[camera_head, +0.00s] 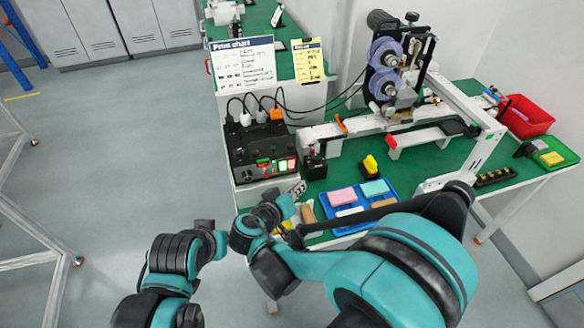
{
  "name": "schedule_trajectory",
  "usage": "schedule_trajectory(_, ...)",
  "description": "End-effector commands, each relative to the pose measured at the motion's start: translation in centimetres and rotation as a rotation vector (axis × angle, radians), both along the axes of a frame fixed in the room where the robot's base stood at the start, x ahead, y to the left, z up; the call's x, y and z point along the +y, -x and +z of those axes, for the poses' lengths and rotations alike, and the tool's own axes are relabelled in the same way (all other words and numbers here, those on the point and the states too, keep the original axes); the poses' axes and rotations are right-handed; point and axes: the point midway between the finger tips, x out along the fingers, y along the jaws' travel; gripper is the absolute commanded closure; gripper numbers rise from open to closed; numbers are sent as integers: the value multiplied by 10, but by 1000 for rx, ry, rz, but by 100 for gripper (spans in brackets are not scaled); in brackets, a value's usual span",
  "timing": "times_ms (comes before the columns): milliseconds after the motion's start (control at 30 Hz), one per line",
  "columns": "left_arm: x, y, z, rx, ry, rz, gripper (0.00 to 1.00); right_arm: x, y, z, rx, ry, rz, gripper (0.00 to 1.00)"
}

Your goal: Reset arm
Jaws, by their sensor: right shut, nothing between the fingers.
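My right arm (395,265) comes in from the lower right and folds across the front of the workbench. My right gripper (301,203) is at its far end, near the bench's front left corner, beside the blue tray (337,232). It looks small and partly covered by my own links; it is shut and empty. My left arm (175,268) is folded at the lower left, over the floor. I cannot make out its gripper.
The tray holds a pink block (342,197), a green block (376,188) and others. A black control box (262,150) with plugged cables and a coder machine (392,75) stand behind. A red bin (527,117) is at right. Open floor (110,140) lies left.

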Motion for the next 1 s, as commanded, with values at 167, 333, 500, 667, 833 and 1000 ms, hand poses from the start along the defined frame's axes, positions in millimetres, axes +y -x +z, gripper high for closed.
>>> schedule_trajectory(167,0,0,0,0,0,0,84,0,0,0,0,0,0,100)
schedule_trajectory(333,0,0,0,0,0,0,84,0,0,0,0,0,0,100)
schedule_trajectory(500,0,0,0,0,0,0,84,-7,0,1,15,-4,-5,100)
schedule_trajectory(667,0,0,0,0,0,0,84,-49,7,7,127,-41,-23,100)
schedule_trajectory(833,0,0,0,0,0,0,84,-110,38,14,296,-146,-24,100)
schedule_trajectory(1000,0,0,0,0,0,0,84,-152,84,18,402,-286,-2,100)
